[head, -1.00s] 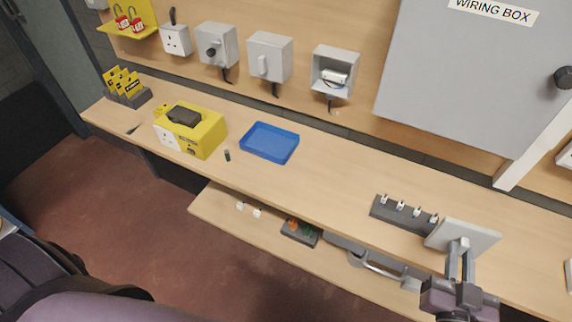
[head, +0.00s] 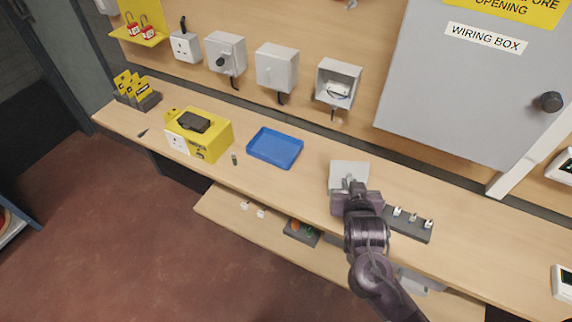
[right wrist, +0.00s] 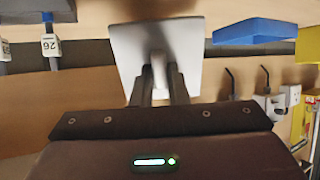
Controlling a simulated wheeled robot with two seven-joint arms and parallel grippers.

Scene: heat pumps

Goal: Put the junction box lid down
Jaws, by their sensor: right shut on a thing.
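The junction box lid (head: 348,171) is a light grey square plate. My right gripper (head: 351,186) is shut on it, over the bench to the right of the blue tray. In the right wrist view the lid (right wrist: 184,48) is beyond my fingertips (right wrist: 158,78), which pinch a raised part at its middle. Whether the lid touches the bench is not clear. The open junction box (head: 338,84) is on the back board with wires showing inside. My left gripper is out of view.
The blue tray (head: 275,148) lies on the bench (head: 300,182), left of the lid. A yellow tester box (head: 199,135) stands further left. A dark rack (head: 411,224) with small white-tagged items is close on the right. The wiring box (head: 460,90) is behind.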

